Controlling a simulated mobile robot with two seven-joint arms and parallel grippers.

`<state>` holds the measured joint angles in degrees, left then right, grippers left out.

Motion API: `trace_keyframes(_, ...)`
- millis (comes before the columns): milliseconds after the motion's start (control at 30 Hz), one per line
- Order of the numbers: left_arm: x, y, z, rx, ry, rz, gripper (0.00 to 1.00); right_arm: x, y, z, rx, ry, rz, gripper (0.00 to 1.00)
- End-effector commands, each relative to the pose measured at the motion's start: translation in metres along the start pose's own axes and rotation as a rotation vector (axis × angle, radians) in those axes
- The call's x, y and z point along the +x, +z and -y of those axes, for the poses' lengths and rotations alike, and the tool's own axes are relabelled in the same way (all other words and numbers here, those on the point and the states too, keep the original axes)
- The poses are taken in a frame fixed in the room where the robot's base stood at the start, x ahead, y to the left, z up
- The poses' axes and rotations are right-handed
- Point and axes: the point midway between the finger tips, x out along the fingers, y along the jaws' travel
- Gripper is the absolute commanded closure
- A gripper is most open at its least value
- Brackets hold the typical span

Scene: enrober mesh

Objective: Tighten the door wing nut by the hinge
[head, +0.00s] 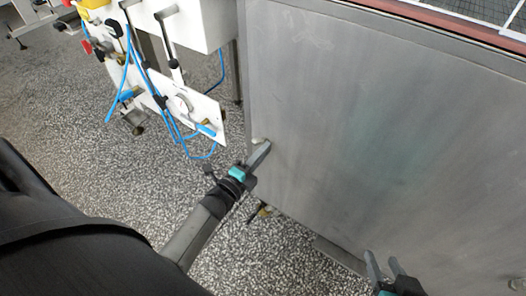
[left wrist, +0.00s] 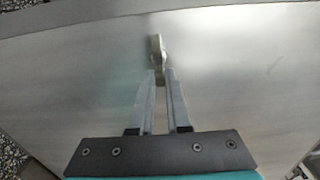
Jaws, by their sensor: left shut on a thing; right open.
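The door (head: 370,130) is a large plain grey metal panel, and its surface fills most of the left wrist view (left wrist: 240,70). The door wing nut (left wrist: 157,47) is a small metal piece standing off the panel, near its left edge in the head view (head: 257,141). My left gripper (head: 264,149) is at this nut. In the left wrist view its fingertips (left wrist: 163,74) are shut on the nut's near part, and the far part shows beyond them. My right gripper (head: 384,268) is open and empty in front of the door's lower part.
A small knob or nut (head: 516,284) sits at the door's lower right. A white machine (head: 180,25) with blue hoses (head: 150,80) and a white plate (head: 195,108) stands left of the door. A mesh (head: 470,10) lies on top. Speckled floor (head: 120,170) is open at left.

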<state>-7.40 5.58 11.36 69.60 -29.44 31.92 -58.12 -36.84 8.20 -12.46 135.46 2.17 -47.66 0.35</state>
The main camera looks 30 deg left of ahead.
Motion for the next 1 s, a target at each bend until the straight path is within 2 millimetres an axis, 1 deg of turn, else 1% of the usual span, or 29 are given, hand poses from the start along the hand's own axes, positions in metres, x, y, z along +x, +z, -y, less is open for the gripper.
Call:
trace_keyframes(33,-0.0014,-0.0012,-0.0026,0.003,0.006,-0.001,1.0,0.0001,0.0003,0.0002,0.0,-0.001,0.0,0.55)
trace_keyframes(300,-0.0014,-0.001,-0.0025,0.003,0.006,-0.001,1.0,0.0001,0.0004,0.0003,0.0,-0.001,0.0,0.55)
trace_keyframes(333,-0.0014,-0.001,-0.0025,0.003,0.006,-0.001,0.84,0.0001,0.0004,0.0003,0.0,-0.001,0.0,0.55)
trace_keyframes(500,-0.001,-0.0006,-0.0018,0.002,0.005,0.0,0.65,0.0001,0.0005,0.0003,0.0,-0.001,0.001,0.55)
trace_keyframes(600,-0.0007,-0.0004,-0.0012,0.001,0.003,0.0,0.55,0.0001,0.0006,0.0003,0.0,-0.001,0.001,0.55)
trace_keyframes(867,-0.0008,0.0001,-0.0003,0.001,0.001,0.0,0.55,-0.0001,0.0007,0.0002,0.0,0.0,0.002,0.55)
trace_keyframes(1000,-0.0061,0.0001,-0.0001,0.0,0.002,0.001,0.55,-0.0028,0.0019,-0.0025,-0.003,0.007,0.03,0.55)
